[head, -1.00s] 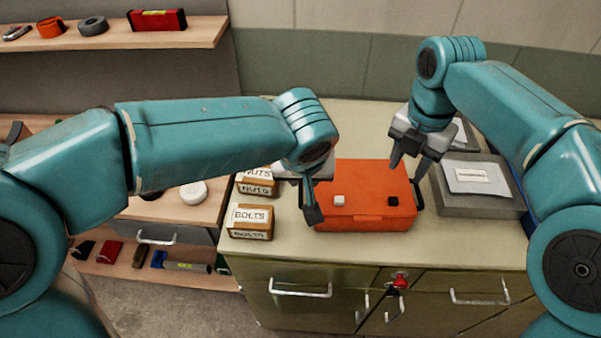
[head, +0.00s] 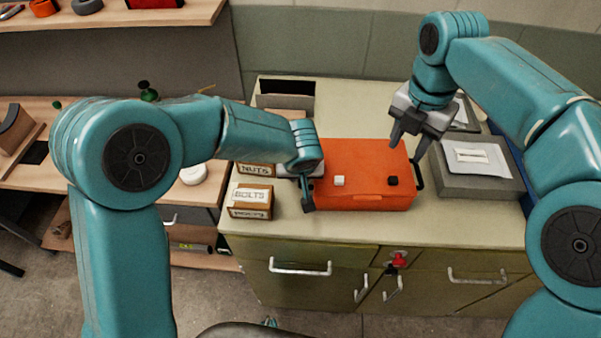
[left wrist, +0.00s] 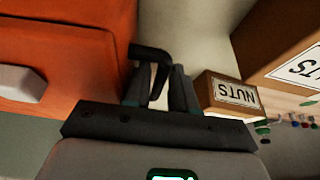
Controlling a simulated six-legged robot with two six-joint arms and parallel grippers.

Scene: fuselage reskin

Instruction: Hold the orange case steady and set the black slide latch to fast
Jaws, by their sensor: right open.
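The orange case (head: 350,160) lies flat on the bench. Its top carries a white latch (head: 339,181) and a black slide latch (head: 392,181). A black handle (head: 418,172) sticks out at its right end. My left gripper (head: 307,195) is at the case's left end, with its fingers pointing down. In the left wrist view, its fingers (left wrist: 160,88) stand apart, a light gap shows between them, and a black handle (left wrist: 150,52) of the case reaches in between. Contact is unclear. My right gripper (head: 408,148) is open and empty above the case's right rear part.
A nuts box (head: 256,169) and a bolts box (head: 250,201) stand close left of the case. A grey case with a paper (head: 480,185) lies to the right. An open bin (head: 285,100) stands behind. Bench top is clear before the orange case.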

